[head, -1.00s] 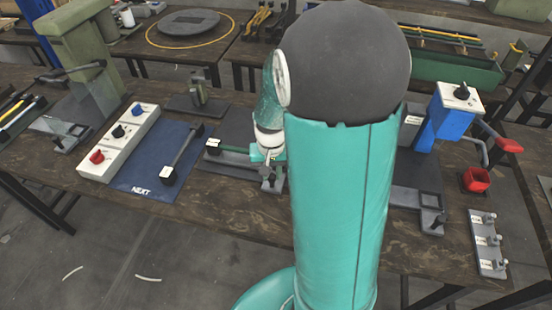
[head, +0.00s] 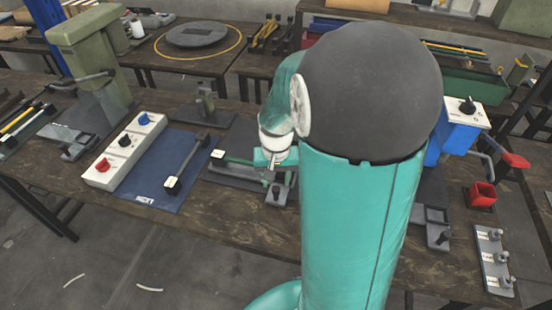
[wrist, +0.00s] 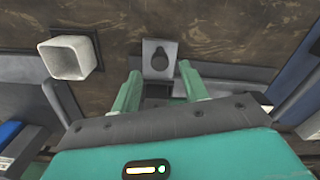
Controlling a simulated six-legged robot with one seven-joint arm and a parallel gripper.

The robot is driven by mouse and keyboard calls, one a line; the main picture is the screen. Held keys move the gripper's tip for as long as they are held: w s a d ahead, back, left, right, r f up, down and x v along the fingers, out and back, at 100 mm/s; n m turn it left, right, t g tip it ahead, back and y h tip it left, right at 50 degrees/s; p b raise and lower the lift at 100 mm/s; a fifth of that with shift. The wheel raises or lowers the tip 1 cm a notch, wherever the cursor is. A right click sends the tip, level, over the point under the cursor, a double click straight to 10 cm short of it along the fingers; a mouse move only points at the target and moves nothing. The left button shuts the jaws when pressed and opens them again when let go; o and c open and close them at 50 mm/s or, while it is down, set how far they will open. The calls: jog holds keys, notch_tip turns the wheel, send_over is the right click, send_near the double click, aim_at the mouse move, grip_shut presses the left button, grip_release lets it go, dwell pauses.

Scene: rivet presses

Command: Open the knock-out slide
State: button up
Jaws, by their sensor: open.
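My gripper (wrist: 160,92) is open, its two pale green fingers apart. Between and just beyond the fingertips in the wrist view is a grey plate with a dark round knob (wrist: 158,59), which looks like the knock-out slide's handle. I see nothing held, and cannot tell whether a finger touches it. In the head view my gripper (head: 277,163) is low over the middle grey press base (head: 232,178), just behind a small grey block with a dark knob (head: 276,192) at the bench's front. My arm hides much of this press. How far the slide stands open is unclear.
A pale square cup (wrist: 68,58) stands left of the fingers in the wrist view. A blue mat (head: 150,185) and a white switch box (head: 124,150) lie left. A similar grey base with a knob (head: 439,236), a red cup (head: 481,195) and a grey switch plate (head: 492,262) are right.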

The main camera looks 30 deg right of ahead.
notch_tip(320, 180, up, 11)
jog(key=shift+f, duration=0.1)
dwell(0.6)
jog(key=s+a+r+n+t, duration=0.2)
jog(key=s+a+r+n, duration=0.1)
jog(key=a, duration=0.4)
jog(key=s+a+r+n+t, duration=0.3)
jog(key=s+a+r, duration=0.2)
jog(key=s+a, duration=0.1)
jog(key=shift+s+a+r+t, duration=0.15)
jog(key=shift+s+a+t, duration=0.2)
jog(key=shift+s, duration=0.3)
jog(key=shift+d, duration=0.1)
